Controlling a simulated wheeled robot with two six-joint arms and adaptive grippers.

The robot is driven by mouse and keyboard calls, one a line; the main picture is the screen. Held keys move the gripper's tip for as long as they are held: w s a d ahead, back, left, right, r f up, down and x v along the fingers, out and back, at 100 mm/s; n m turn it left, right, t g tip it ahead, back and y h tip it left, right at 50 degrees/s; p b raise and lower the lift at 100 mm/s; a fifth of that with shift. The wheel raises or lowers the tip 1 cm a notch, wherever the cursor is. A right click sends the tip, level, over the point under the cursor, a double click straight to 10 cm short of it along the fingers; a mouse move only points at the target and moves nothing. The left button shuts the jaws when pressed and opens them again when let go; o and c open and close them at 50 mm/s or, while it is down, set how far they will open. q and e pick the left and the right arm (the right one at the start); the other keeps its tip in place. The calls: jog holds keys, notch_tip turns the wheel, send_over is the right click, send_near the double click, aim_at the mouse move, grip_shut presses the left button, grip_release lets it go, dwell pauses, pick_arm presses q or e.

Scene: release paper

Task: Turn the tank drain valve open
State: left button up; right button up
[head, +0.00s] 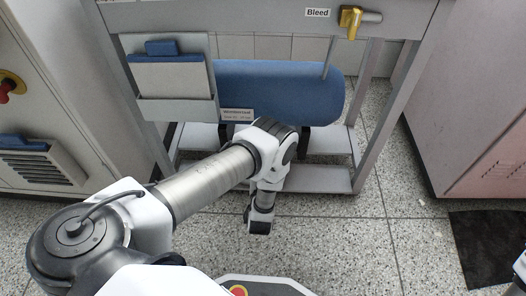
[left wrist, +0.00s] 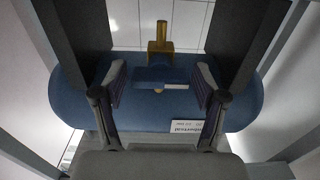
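The blue tank (head: 275,92) lies under the bench in the head view, and its blue body also fills the middle of the left wrist view (left wrist: 75,100). There, a brass drain valve (left wrist: 161,43) with a flat blue handle (left wrist: 165,76) shows against the tank. My left gripper (left wrist: 161,82) is open, with one finger on each side of the handle and a visible gap to each. In the head view my left arm covers the tank's lower front, and the drain valve and left fingertips are hidden.
A yellow-handled valve (head: 351,21) beside a "Bleed" label (head: 318,13) is on the bench front. A grey paper holder (head: 176,108) hangs at the bench's left. Bench legs and a low shelf (head: 318,180) surround the tank.

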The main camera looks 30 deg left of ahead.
pick_arm(q)
jog(key=c, duration=0.7)
jog(key=shift+m, duration=0.4)
jog(key=shift+m+p, duration=0.4)
jog(key=shift+m, duration=0.8)
jog(key=m, duration=0.3)
jog(key=shift+d+m, duration=0.1)
jog(key=shift+m, duration=0.2)
jog(key=m, duration=0.5)
jog(key=shift+w+f+m, duration=0.1)
jog(key=shift+m, duration=0.2)
jog(key=m, duration=0.5)
jog(key=shift+d+f+m, duration=0.1)
jog(key=shift+m, duration=0.2)
